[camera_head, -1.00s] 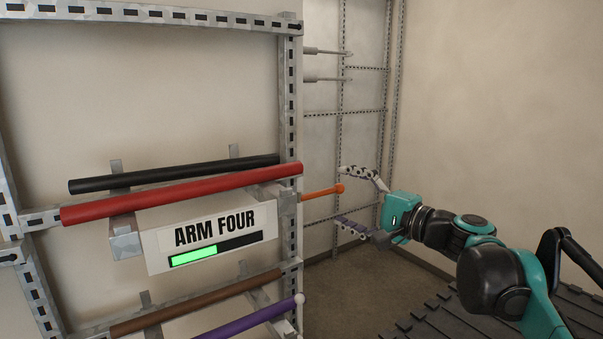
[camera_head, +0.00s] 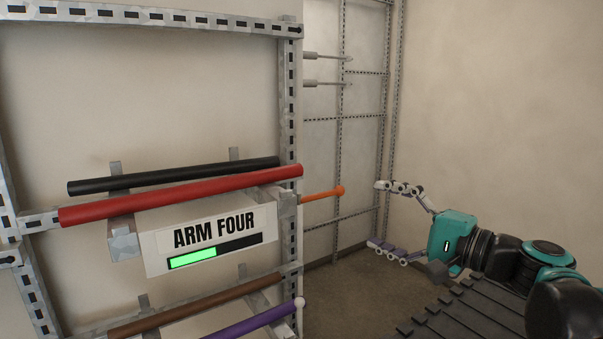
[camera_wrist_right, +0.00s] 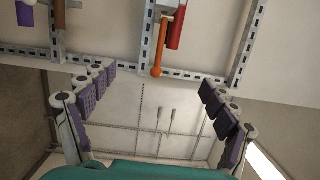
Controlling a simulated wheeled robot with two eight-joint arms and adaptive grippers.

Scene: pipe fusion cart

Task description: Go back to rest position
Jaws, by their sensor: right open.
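My right gripper (camera_head: 386,217) is open and empty in the head view, to the right of the rack and clear of it. Its two padded fingers are spread wide and point left toward the orange handle (camera_head: 322,194), with a gap between them. In the right wrist view, the open fingers (camera_wrist_right: 158,103) frame the wall and rods, and nothing is between them. The orange handle also shows in the wrist view (camera_wrist_right: 158,60), beyond the fingers. My left gripper is not in view.
The metal rack (camera_head: 291,120) holds a black pipe (camera_head: 175,176), a red pipe (camera_head: 180,196), a brown pipe (camera_head: 195,305) and a purple pipe (camera_head: 255,322). A sign reading ARM FOUR (camera_head: 213,240) hangs below the red pipe. Two thin rods (camera_head: 325,83) stick out behind. Open floor lies between rack and gripper.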

